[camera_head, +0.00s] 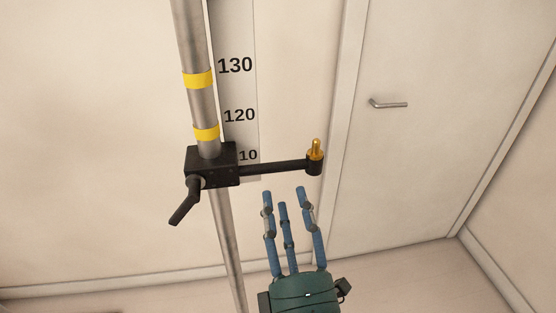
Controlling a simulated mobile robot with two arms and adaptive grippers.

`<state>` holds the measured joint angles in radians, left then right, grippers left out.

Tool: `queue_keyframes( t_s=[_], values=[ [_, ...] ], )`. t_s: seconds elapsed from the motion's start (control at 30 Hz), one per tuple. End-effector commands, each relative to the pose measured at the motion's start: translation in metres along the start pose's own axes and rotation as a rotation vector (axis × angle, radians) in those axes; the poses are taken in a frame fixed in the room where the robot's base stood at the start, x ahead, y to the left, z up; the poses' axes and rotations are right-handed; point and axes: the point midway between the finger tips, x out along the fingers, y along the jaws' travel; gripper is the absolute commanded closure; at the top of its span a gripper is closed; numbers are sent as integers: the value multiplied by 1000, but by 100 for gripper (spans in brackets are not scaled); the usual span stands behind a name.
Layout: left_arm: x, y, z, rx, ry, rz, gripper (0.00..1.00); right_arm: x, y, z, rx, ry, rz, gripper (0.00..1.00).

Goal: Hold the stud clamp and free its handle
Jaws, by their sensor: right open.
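The stud clamp (212,166) is a black block around an upright metal pole. Its black lever handle (184,203) hangs down at the lower left of the block. A black arm (275,168) runs right from the block to a round end with an upright brass stud (316,150). My right gripper (284,198), with blue fingers and a green palm, is open and empty. Its fingers point up, just below the black arm and apart from it in the picture. My left gripper is not in view.
The pole (231,250) carries yellow bands. A scale strip (235,40) with numbers stands behind it. A white door (420,130) with a metal handle (388,104) is at the right. The space left of the pole looks clear.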

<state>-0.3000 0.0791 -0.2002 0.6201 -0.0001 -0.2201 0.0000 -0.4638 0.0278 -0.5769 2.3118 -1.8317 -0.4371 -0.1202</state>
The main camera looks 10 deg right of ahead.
Motion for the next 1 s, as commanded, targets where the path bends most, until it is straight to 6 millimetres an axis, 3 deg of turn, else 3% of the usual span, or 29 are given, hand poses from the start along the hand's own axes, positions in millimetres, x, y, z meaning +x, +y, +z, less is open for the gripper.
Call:
queue_keyframes(
  t_s=[0.03,0.33,0.7,1.0],
  values=[
    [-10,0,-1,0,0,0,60,9,5,0,-1,-1,1,58],
    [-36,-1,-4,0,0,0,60,45,4,0,-1,-1,-1,58],
    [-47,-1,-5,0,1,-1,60,84,0,0,0,0,0,58],
    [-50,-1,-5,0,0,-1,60,95,-1,1,1,-1,-2,58]
  ],
)
